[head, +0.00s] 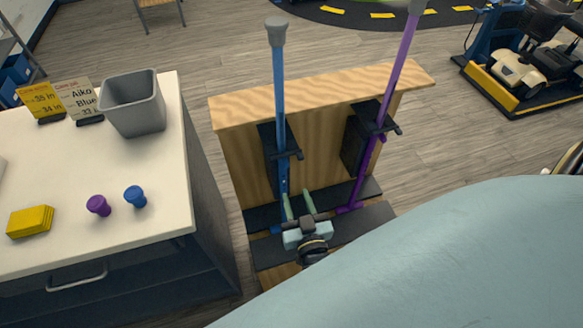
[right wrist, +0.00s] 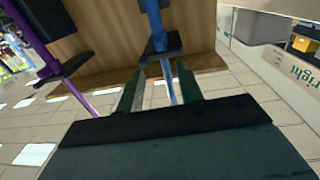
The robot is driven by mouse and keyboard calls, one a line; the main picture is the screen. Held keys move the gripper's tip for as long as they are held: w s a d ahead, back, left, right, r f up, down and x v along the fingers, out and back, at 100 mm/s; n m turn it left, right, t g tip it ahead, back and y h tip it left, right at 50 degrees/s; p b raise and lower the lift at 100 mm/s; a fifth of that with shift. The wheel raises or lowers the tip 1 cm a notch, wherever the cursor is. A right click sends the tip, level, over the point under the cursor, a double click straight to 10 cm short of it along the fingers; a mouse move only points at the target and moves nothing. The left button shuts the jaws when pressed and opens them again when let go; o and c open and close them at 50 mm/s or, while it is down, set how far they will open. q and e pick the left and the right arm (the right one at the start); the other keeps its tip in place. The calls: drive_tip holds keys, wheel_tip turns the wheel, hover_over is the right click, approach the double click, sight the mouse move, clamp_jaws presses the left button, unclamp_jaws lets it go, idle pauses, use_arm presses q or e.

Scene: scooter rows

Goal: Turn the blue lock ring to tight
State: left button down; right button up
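A blue pole (head: 279,85) with a grey end cap (head: 276,30) stands upright in a black bracket (head: 281,150) on the wooden stand. I cannot clearly make out its blue lock ring. My right gripper (head: 298,196) is low at the stand, by the lower part of the blue pole. In the right wrist view my two green fingers (right wrist: 161,82) are apart, and the blue pole (right wrist: 169,86) shows between them. I cannot tell whether they touch it. My left gripper is not in view.
A purple pole (head: 400,55) stands in another bracket to the right. The wooden stand (head: 235,112) is beside a white-topped table (head: 70,190) with a grey bin (head: 133,103), yellow block (head: 30,220), purple knob (head: 98,205), blue knob (head: 135,196) and cards (head: 75,98).

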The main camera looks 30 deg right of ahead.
drive_tip(key=v, duration=0.2)
drive_tip(key=shift+s+a, duration=0.1)
drive_tip(key=shift+s, duration=0.3)
drive_tip(key=s+a+f+n+g+y+b, duration=0.1)
drive_tip(key=s+a+f+g+y+b, duration=0.15)
drive_tip(key=f, duration=0.65)
drive_tip(key=s+a+f+n+g+y+b, duration=0.1)
drive_tip(key=s+f+n+g+y, duration=0.2)
drive_tip(key=f, duration=0.7)
drive_tip(key=s+a+f+g+y+b, duration=0.1)
drive_tip(key=s+a+f+g+b, duration=0.1)
drive_tip(key=s+f, duration=0.5)
drive_tip(key=s+d+f+n+g+b, duration=0.1)
drive_tip(key=s+d+f+g, duration=0.3)
drive_tip(key=s+f, duration=0.4)
drive_tip(key=s+d+f+g+h+b, duration=0.1)
drive_tip(key=s+d+f+g+b, duration=0.2)
drive_tip(key=s+f, duration=0.5)
drive_tip(key=shift+s+d+n+g, duration=0.4)
drive_tip(key=shift+s+d+g, duration=0.4)
drive_tip(key=shift+d, duration=0.25)
